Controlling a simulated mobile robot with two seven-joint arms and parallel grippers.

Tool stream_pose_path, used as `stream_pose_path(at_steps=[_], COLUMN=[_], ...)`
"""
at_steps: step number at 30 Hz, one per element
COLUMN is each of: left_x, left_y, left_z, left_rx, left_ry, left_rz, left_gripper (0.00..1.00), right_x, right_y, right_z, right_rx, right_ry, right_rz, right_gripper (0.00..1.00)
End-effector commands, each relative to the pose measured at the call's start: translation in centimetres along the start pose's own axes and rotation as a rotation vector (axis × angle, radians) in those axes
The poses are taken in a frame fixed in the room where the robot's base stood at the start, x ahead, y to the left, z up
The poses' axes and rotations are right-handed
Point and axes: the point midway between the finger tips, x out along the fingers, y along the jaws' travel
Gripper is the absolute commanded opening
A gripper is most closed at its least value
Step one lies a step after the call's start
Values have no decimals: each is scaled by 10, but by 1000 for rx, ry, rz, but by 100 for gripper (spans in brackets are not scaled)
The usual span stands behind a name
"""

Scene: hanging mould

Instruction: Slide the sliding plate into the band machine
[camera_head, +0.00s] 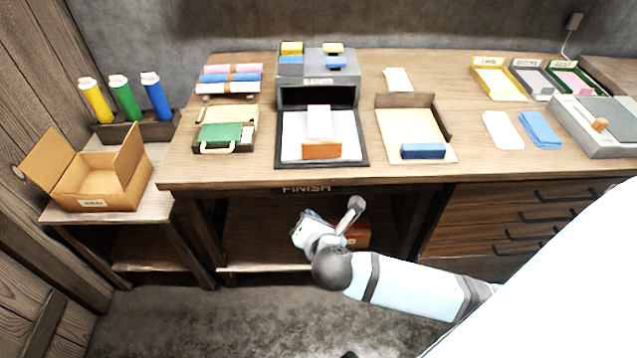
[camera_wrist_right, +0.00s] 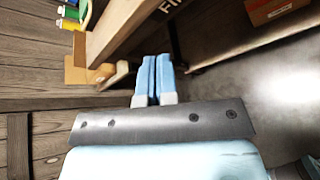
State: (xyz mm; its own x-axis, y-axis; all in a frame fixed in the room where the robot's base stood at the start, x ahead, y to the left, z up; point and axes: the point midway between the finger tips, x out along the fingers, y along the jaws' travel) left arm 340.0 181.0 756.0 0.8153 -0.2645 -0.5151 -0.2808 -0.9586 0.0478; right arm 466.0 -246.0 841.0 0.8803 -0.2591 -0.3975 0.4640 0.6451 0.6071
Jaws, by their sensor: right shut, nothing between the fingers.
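The band machine (camera_head: 318,96) is a grey box with a dark front opening, standing at the back of the workbench. The sliding plate (camera_head: 345,135) is a pale plate with an orange block (camera_head: 321,151) at its front edge. It lies on a dark-rimmed base in front of the opening, drawn out toward me. A white piece (camera_head: 319,122) lies on it. My right gripper (camera_wrist_right: 153,62) is shut and empty, with its blue fingers together. It is low, in front of the bench and below its top, apart from the plate. My left gripper is not in view.
The bench front edge (camera_head: 400,183) lies between my right arm and the plate. An open wooden tray (camera_head: 404,130) with a blue block stands right of the machine. A green case (camera_head: 221,137) lies left. An open cardboard box (camera_head: 100,185) stands on the lower side table.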

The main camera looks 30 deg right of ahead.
Motion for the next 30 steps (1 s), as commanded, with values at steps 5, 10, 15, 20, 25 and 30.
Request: stream_pose_path(at_steps=[5,10,15,20,25,30], left_x=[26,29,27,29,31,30], left_y=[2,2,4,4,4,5], left_z=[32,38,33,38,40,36], left_rx=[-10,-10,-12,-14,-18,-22], left_ry=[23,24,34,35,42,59], left_rz=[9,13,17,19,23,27], left_gripper=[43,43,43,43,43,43], right_x=[20,17,22,45,79,109], right_y=[-8,-6,-4,-3,-1,1], right_z=[28,50,60,71,88,103], right_rx=[-439,-623,-658,-656,-656,-654], right_ry=[-304,-455,-485,-484,-483,-481], right_rz=[-29,-88,-104,-104,-104,-103], right_gripper=[0,0,0,0,0,0])
